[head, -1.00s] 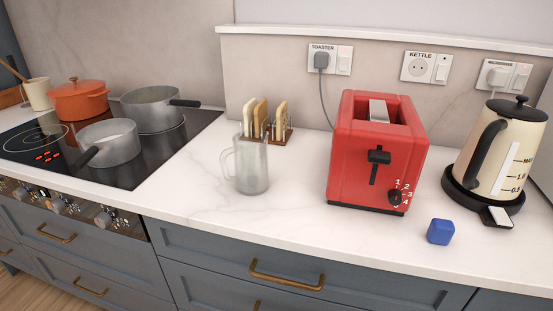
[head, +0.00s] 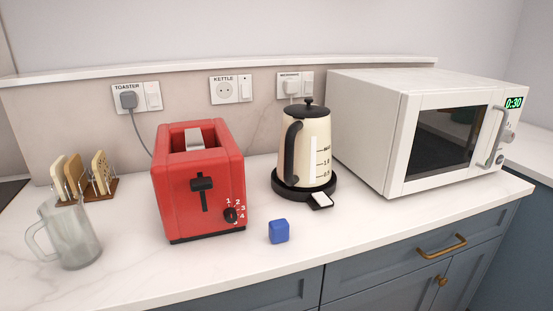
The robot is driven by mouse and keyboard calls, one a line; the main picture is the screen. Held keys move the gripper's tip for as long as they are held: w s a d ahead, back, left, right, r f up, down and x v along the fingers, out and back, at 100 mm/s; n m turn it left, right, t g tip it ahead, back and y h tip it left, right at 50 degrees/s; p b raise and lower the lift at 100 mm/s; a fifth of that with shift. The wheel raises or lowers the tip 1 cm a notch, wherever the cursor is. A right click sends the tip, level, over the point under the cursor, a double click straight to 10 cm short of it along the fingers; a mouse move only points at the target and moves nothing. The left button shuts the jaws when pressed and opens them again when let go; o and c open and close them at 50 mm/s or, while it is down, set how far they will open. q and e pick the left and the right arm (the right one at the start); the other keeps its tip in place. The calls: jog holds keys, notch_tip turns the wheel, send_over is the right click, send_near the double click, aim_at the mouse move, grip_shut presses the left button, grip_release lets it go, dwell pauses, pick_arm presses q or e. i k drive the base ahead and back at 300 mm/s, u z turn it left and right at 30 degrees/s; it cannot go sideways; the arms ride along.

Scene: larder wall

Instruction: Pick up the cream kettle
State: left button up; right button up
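The cream kettle (head: 313,147) stands upright on a round black base (head: 281,187) on the white counter, in the middle of the head view. It has a black lid with a knob, and its black handle (head: 291,150) is on the left side. A level scale with dark marks runs down its front. A small pale switch sticks out at the front of the base. Neither of my grippers is in view.
A red toaster (head: 180,205) stands left of the kettle, and a white microwave (head: 370,125) stands close on its right. A blue cube (head: 278,231) lies in front. A glass mug (head: 72,240) and toast rack (head: 98,188) are at the left.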

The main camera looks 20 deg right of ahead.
aim_at(304, 164)
jog(key=u, duration=1.6)
jog(key=k, duration=0.5)
jog(key=z, duration=0.95)
